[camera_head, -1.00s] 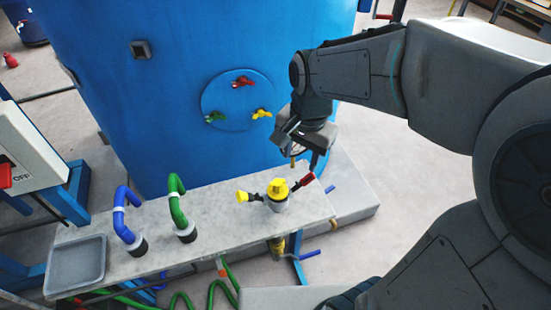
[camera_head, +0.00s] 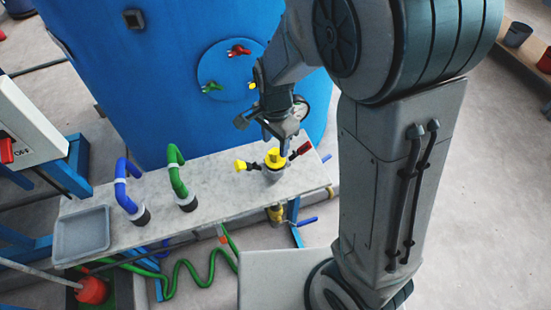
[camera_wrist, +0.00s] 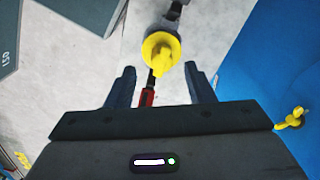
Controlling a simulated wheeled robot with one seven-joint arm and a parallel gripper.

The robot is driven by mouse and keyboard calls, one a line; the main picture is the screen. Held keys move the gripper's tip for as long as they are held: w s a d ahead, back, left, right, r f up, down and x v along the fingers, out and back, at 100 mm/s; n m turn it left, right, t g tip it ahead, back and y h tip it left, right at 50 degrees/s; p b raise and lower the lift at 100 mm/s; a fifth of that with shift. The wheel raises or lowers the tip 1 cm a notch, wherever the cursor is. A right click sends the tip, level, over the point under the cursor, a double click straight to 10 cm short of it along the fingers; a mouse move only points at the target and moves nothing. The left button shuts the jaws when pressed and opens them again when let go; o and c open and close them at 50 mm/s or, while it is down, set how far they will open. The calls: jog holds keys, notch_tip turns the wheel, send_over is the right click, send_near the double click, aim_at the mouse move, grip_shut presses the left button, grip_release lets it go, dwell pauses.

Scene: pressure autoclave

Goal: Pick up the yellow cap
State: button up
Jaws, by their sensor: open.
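The yellow cap (camera_head: 274,157) sits on top of a grey fitting on the grey bench, near its right end. In the wrist view the yellow cap (camera_wrist: 161,52) lies just beyond the fingertips, roughly centred between them. My gripper (camera_head: 285,145) is just above and beside the cap in the head view, partly hidden by my own arm. In the wrist view my gripper (camera_wrist: 160,80) has its two fingers spread apart with nothing held between them. A red-handled part (camera_wrist: 147,97) of the fitting shows between the fingers.
The bench (camera_head: 225,195) also carries a green hose (camera_head: 178,172), a blue hose (camera_head: 125,185) and a grey tray (camera_head: 82,233). The large blue tank (camera_head: 150,90) with small coloured valves stands close behind. A yellow side handle (camera_head: 240,165) projects left of the cap.

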aim_at(275, 151)
notch_tip(275, 151, down, 5)
jog(key=shift+w+r, duration=0.1)
jog(key=shift+w, duration=0.05)
grip_shut()
dwell(0.4)
